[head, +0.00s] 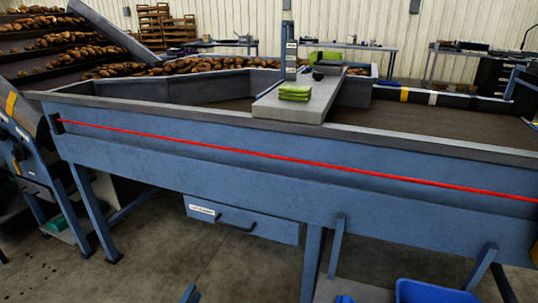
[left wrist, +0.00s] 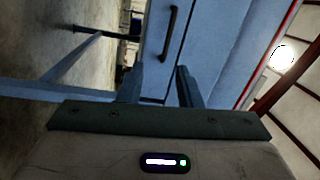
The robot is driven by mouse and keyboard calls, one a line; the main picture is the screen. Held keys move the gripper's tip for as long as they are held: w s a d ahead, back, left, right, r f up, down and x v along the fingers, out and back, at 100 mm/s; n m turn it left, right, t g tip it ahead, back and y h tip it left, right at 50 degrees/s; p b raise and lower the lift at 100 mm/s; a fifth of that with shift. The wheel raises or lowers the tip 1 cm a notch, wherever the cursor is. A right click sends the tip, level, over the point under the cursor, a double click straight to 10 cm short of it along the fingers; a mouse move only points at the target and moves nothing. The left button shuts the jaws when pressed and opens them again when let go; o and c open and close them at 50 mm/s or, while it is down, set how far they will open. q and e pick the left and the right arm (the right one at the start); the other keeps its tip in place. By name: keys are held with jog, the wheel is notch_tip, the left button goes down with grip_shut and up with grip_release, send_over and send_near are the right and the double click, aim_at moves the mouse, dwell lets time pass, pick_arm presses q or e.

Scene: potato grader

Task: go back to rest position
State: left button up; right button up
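My left gripper (left wrist: 159,86) shows in the left wrist view with its two dark fingers apart and nothing between them. In the head view only a small blue tip of it (head: 190,294) shows at the bottom edge, below the drawer (head: 240,220). The drawer has a dark handle and a white label with writing too small to read. In the left wrist view the drawer's handle (left wrist: 171,32) lies beyond the fingers, apart from them. My right gripper is not in view.
The long blue grader table (head: 300,170), with a red cord along its side, fills the middle. A grey plank across it bears a folded green cloth (head: 294,92). A blue crate (head: 430,292) is at the bottom right.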

pick_arm(q)
jog(key=s+a+f+n+g+y+p, duration=0.35)
jog(key=s+f+n, duration=0.25)
jog(key=s+f, duration=0.35)
jog(key=s+a+f+n+g+y+p, duration=0.2)
jog(key=s+a+f+n+g+p, duration=0.25)
jog(key=s+f, duration=0.5)
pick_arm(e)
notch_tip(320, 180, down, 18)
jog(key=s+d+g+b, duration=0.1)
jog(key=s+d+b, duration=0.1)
pick_arm(q)
jog(key=s+f+n+g+p, duration=0.2)
jog(key=s+f+n+g, duration=0.2)
jog(key=s, duration=0.9)
jog(key=s+f+n+g+p, duration=0.2)
jog(key=s+f+n+g, duration=0.2)
jog(key=s+f, duration=0.3)
jog(key=s+g, duration=0.1)
jog(key=s, duration=0.4)
jog(key=shift+s+a+f+p, duration=0.2)
jog(key=shift+s+f+p, duration=0.15)
jog(key=shift+s, duration=0.05)
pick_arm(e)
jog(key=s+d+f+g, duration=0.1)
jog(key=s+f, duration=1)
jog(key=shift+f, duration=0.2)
pick_arm(q)
jog(key=shift+n, duration=0.25)
